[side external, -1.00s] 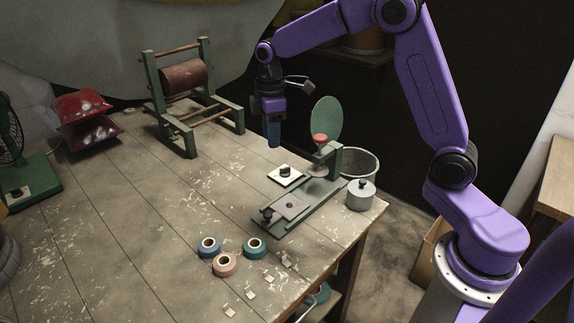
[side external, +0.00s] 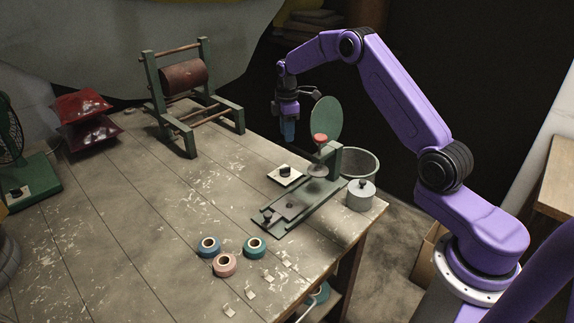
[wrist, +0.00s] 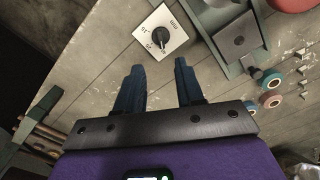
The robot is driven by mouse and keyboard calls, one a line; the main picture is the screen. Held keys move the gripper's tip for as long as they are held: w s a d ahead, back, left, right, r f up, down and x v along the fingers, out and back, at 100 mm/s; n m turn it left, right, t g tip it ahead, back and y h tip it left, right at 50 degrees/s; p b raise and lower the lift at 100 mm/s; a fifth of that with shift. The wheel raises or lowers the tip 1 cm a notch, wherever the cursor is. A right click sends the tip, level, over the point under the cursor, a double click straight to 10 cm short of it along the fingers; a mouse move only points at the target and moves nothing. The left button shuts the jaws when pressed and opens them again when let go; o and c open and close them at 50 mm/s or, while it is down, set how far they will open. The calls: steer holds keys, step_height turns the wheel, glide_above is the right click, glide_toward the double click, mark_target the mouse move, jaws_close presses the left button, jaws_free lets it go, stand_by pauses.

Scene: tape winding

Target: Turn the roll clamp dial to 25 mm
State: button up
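The roll clamp dial is a black knob on a square white plate (side external: 285,176) on the table, left of the green clamp stand. In the wrist view the black dial knob (wrist: 160,38) sits beyond my fingertips, with small markings around it on the plate; the numbers are too small to read surely. My gripper (side external: 288,141), with blue fingers, hangs above the dial, apart from it. In the wrist view its two fingers (wrist: 159,66) are spread with nothing between them.
The green clamp stand (side external: 298,206) with a red knob (side external: 320,137) and round green disc (side external: 326,117) stands just right of the dial. A lidded metal pot (side external: 361,196) and mesh bin (side external: 360,162) are farther right. Tape rolls (side external: 225,264) lie in front; a roller frame (side external: 184,77) stands behind.

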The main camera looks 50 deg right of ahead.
mark_target(285, 171)
step_height(285, 171, down, 13)
steer(key=shift+f, duration=0.2)
stand_by(0.4)
jaws_close()
